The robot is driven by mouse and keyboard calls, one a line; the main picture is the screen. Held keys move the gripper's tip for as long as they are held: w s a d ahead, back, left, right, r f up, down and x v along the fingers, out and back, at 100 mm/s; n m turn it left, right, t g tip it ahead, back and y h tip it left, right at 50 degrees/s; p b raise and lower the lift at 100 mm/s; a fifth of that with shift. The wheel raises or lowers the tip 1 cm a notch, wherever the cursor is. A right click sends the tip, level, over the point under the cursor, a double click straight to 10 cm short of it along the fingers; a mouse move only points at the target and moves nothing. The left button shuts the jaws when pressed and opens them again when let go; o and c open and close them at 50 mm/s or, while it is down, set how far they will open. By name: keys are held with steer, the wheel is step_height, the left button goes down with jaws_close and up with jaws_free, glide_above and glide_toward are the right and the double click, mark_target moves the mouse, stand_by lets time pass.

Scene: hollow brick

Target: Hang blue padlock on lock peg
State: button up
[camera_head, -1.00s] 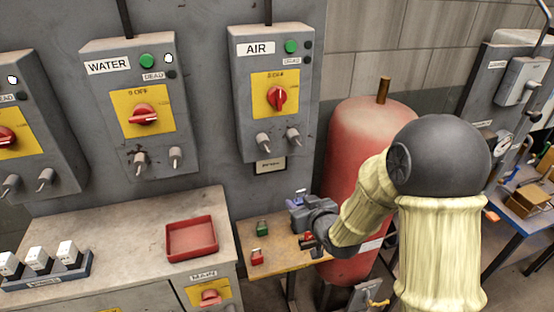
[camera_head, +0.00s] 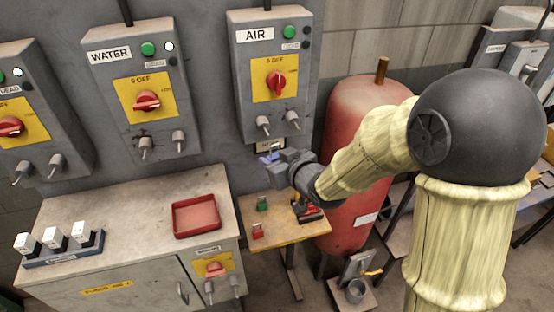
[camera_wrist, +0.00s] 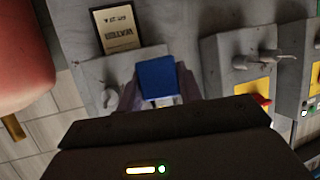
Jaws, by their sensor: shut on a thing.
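The blue padlock (camera_head: 268,157) is in my gripper (camera_head: 278,161), raised above the small wooden table and just below the AIR box. In the wrist view its blue body (camera_wrist: 157,78) sits between the two fingertips; its shackle is not clear. My gripper is shut on it. The AIR box (camera_head: 240,60) has a red switch and two grey pegs, a left peg (camera_head: 264,125) and a right peg (camera_head: 292,119). Which peg is the lock peg I cannot tell.
A green padlock (camera_head: 262,204) and a red padlock (camera_head: 257,231) lie on the small wooden table (camera_head: 284,232). A red tank (camera_head: 350,215) stands right, close behind my arm. A red tray (camera_head: 197,216) sits on the grey cabinet. A framed plate (camera_wrist: 118,30) is on the wall.

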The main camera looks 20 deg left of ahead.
steer(key=shift+w+a+f+p, duration=0.25)
steer(key=shift+w+a, duration=0.5)
steer(key=shift+w, duration=0.5)
steer(key=shift+w+a+f+p, duration=0.25)
steer(key=shift+w+a, duration=0.5)
steer(key=shift+w, duration=0.45)
steer(key=shift+w+a+f+p, duration=0.25)
steer(key=shift+w+a, duration=0.5)
steer(key=shift+w, duration=0.5)
steer(key=o, duration=1.1)
steer(key=b+v, duration=0.3)
steer(key=v, duration=1.4)
steer(key=shift+s+d, duration=0.15)
